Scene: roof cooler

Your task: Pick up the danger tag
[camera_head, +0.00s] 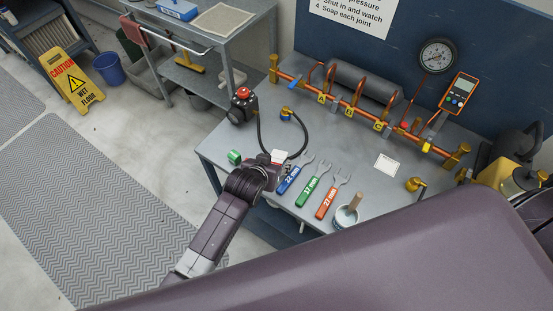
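My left gripper (272,168) is over the near left edge of the grey workbench (232,142), with its arm coming up from below. A small white tag with some red (279,156), which looks like the danger tag, shows right at the far side of the gripper's tip. The gripper partly hides it, and I cannot tell whether the fingers touch it or hold it. The finger gap is too small and dark to read. My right gripper is not in view.
Blue, green and red wrenches (311,189) lie right of the gripper. A green tape roll (235,157) is on its left. A black hose (262,135) loops behind it. A cup with a brush (346,216), a white card (387,164) and copper pipework (350,108) are further right.

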